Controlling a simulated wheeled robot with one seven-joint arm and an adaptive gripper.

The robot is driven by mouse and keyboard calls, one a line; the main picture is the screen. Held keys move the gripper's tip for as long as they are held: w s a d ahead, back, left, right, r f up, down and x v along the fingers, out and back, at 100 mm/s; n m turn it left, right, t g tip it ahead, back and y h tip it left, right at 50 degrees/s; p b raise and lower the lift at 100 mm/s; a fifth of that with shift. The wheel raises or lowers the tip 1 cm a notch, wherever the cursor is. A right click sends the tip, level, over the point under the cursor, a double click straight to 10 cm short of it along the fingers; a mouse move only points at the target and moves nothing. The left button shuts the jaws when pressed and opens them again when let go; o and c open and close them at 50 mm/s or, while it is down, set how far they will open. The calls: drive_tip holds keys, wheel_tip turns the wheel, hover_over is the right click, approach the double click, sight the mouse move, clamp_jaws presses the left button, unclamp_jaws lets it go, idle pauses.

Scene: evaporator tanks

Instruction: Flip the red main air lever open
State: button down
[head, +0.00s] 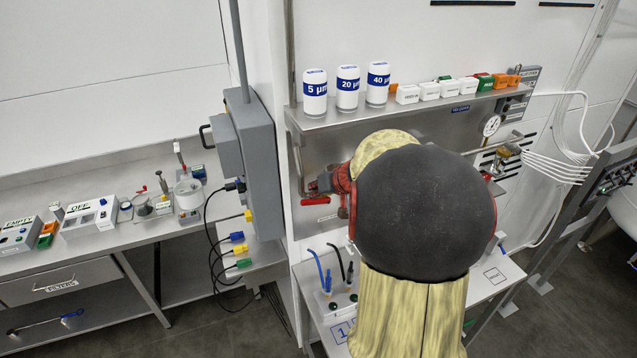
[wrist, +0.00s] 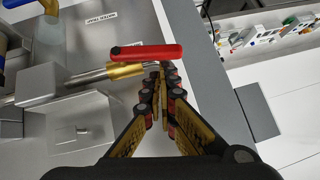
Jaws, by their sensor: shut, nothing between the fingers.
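The red main air lever (wrist: 147,51) lies across the picture in the wrist view, above a brass valve body (wrist: 122,71) on a metal pipe. It also shows in the head view (head: 316,201), low on the steel panel. My gripper (wrist: 163,68) is shut and empty, with its fingertips close to the lever and the valve's right end. I cannot tell whether they touch. In the head view my gripper (head: 314,187) shows only partly, just above the lever, and my arm hides the panel's middle.
A steel shelf (head: 340,121) above carries white filter canisters (head: 347,90) and several small coloured blocks. A grey cabinet (head: 247,150) stands to the left. Blue and black hoses (head: 320,268) rise from the bench below. A pressure gauge (head: 491,125) is at the right.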

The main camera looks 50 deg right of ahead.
drive_tip(key=shift+w+f, duration=0.1)
drive_tip(key=shift+f, duration=0.1)
drive_tip(key=shift+w+a+f+n+g+h+b, duration=0.25)
drive_tip(key=shift+a+f+n+g+h+b, duration=0.35)
drive_tip(key=shift+h+b, duration=0.6)
drive_tip(key=shift+r, duration=0.1)
drive_tip(key=s+a+r+p, duration=0.2)
drive_tip(key=s+r, duration=0.4)
drive_tip(key=r, duration=0.6)
drive_tip(key=shift+s+a+r, duration=0.15)
drive_tip(key=shift+s+a, duration=0.05)
drive_tip(key=shift+a, duration=0.25)
